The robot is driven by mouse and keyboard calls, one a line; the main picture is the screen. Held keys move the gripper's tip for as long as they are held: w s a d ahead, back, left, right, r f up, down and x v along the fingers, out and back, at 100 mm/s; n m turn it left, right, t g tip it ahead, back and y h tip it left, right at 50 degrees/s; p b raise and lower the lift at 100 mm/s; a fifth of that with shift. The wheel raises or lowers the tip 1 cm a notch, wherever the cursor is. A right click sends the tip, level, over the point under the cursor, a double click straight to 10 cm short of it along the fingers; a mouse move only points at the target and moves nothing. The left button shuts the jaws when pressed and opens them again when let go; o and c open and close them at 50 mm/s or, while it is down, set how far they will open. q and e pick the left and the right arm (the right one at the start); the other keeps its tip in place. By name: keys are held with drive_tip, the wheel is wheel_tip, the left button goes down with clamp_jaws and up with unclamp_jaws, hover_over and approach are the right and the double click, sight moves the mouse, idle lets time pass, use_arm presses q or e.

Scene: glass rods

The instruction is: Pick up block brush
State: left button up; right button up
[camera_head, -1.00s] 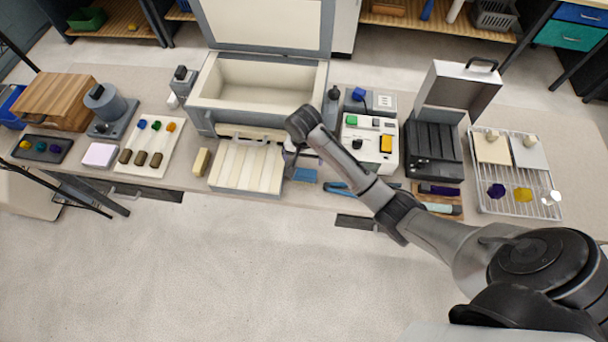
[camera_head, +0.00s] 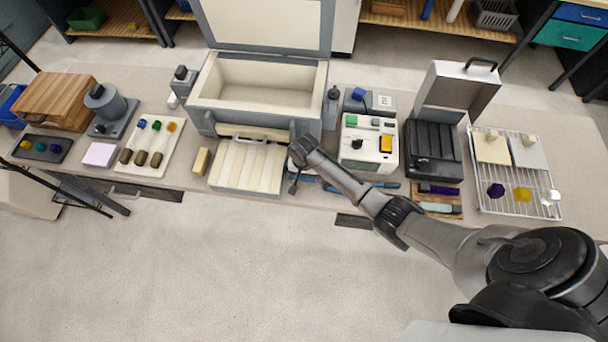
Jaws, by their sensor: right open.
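A small tan block (camera_head: 201,161) lies on the bench just left of the slatted tray; it may be the block brush, but bristles cannot be made out. My right gripper (camera_head: 293,186) is open and points down at the right edge of the slatted tray, across the tray from the tan block. A flat blue item (camera_head: 310,179) lies beside the gripper, partly hidden by my arm. I cannot tell whether it touches the fingers. My left gripper is not in view.
The slatted tray (camera_head: 246,165) stands before an open lidded chest (camera_head: 262,72). A white control box (camera_head: 369,143) and a black ribbed case (camera_head: 432,148) stand to the right. A wire rack (camera_head: 517,206) is at far right. The floor in front is clear.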

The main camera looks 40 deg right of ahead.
drive_tip(key=shift+f, duration=0.5)
drive_tip(key=shift+c, duration=0.3)
drive_tip(key=c, duration=0.7)
drive_tip(key=shift+o, duration=0.2)
drive_tip(key=shift+r, duration=0.1)
drive_tip(key=shift+r, duration=0.4)
drive_tip(key=r, duration=0.3)
drive_tip(key=shift+s+d+r, duration=0.15)
drive_tip(key=shift+s+r, duration=0.05)
drive_tip(key=shift+r, duration=0.05)
drive_tip(key=s+d+r, duration=0.5)
drive_tip(key=s+r, duration=0.1)
drive_tip(key=s, duration=0.4)
drive_tip(key=shift+r, duration=0.3)
